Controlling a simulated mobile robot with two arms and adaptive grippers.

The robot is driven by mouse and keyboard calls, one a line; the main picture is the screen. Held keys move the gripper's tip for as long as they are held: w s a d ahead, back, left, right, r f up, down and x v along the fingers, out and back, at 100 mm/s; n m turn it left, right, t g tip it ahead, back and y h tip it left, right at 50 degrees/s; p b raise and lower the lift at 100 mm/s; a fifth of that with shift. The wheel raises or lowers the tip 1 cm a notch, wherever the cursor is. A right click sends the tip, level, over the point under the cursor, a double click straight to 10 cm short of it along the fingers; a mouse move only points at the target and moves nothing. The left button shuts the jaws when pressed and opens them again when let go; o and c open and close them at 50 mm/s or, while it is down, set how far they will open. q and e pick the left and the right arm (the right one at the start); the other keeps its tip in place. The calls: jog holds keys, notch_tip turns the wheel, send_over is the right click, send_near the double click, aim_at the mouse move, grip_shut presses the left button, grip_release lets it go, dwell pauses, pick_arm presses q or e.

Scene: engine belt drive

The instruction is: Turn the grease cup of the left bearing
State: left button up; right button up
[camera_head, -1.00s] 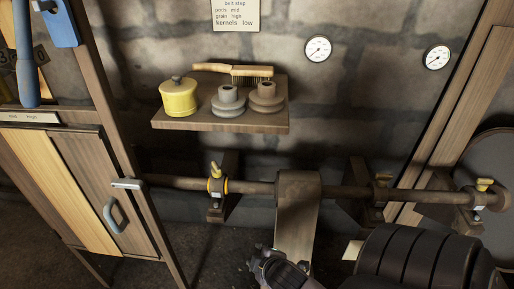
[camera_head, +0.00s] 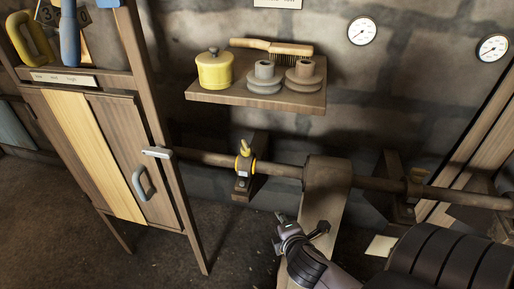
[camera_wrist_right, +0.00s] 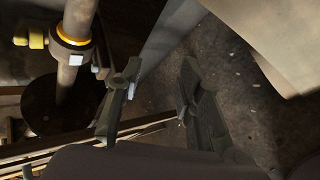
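The left bearing (camera_head: 243,183) sits on the horizontal shaft, left of the wide belt. It has a yellow-orange ring, and its yellow grease cup (camera_head: 245,147) sticks up on top. In the right wrist view the bearing (camera_wrist_right: 75,47) is at the upper left, with the grease cup (camera_wrist_right: 37,41) at its left side. My right gripper (camera_head: 302,223) is below and right of this bearing, in front of the belt and apart from the cup. The right wrist view shows its two fingers (camera_wrist_right: 160,75) spread with nothing between them. My left gripper is not in view.
A wall shelf (camera_head: 240,98) above the shaft holds a yellow pot (camera_head: 214,70), a brush and two grey-brown stepped pieces. A wooden cabinet (camera_head: 105,150) stands at the left. The belt (camera_head: 322,205) runs down beside the gripper. Floor between cabinet and belt is clear.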

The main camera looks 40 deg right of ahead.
aim_at(249, 150)
jog(key=w+a+r+n+t+b, duration=0.1)
jog(key=w+r+n+t+b, duration=0.1)
jog(key=r+n+t, duration=0.5)
jog(key=w+a+r+n+t+b, duration=0.1)
jog(key=w+r+n+b, duration=0.3)
jog(key=n, duration=0.7)
jog(key=x, duration=1)
jog(key=d+x, duration=0.1)
jog(key=x, duration=0.4)
jog(key=shift+r, duration=0.3)
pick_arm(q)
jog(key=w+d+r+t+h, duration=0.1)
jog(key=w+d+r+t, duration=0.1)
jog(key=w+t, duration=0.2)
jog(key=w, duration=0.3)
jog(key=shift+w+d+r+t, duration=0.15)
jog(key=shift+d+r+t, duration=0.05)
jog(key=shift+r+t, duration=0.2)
pick_arm(e)
jog(key=shift+w, duration=0.4)
jog(key=shift+s, duration=0.1)
grip_shut()
